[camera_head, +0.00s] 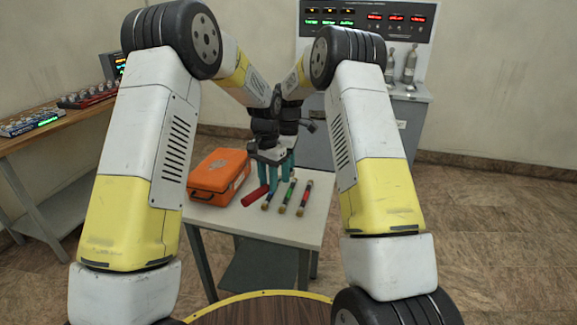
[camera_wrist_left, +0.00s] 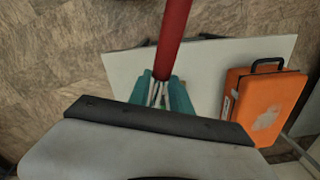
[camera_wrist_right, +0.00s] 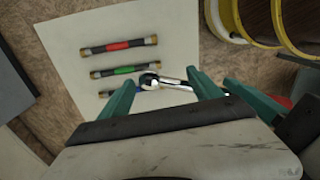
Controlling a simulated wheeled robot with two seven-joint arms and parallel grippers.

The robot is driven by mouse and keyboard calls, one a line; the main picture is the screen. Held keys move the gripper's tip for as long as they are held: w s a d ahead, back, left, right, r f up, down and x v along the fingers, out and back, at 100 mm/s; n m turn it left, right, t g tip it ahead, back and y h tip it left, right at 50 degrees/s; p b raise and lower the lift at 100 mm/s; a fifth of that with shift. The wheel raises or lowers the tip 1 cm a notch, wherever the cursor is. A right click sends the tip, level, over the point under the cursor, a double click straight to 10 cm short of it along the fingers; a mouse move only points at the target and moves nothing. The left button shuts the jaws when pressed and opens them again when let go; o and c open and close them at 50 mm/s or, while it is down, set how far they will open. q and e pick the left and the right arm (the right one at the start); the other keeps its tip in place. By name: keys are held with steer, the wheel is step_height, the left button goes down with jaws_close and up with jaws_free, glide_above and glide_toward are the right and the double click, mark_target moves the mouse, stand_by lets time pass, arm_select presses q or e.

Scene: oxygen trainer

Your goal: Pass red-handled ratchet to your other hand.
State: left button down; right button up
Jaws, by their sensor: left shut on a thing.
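The ratchet's red handle (camera_head: 256,195) hangs over the table in the head view; it also shows in the left wrist view (camera_wrist_left: 174,35). My left gripper (camera_wrist_left: 160,80) is shut on the ratchet. In the right wrist view the ratchet's chrome head and shaft (camera_wrist_right: 172,81) show. My right gripper (camera_wrist_right: 162,80) is open, its fingers apart with the chrome part showing between them. Both grippers are close together over the table in the head view, and their teal fingers overlap there, so contact with the right one cannot be told.
The pale table (camera_head: 265,222) holds an orange case (camera_head: 218,175) at its left. Several banded cylinders lie at its right, including a green one (camera_head: 288,195) and a red one (camera_head: 305,196). A wooden bench (camera_head: 55,125) with devices stands far left. A panel cabinet (camera_head: 405,110) stands behind.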

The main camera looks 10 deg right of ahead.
arm_select(q)
steer(key=shift+s+d, duration=0.1)
steer(key=shift+d, duration=0.05)
arm_select(e)
steer(key=shift+a+r, duration=0.1)
steer(key=shift+a, duration=0.05)
jaws_close()
steer(key=shift+a, duration=0.1)
arm_select(q)
steer(key=c, duration=1.1)
jaws_free()
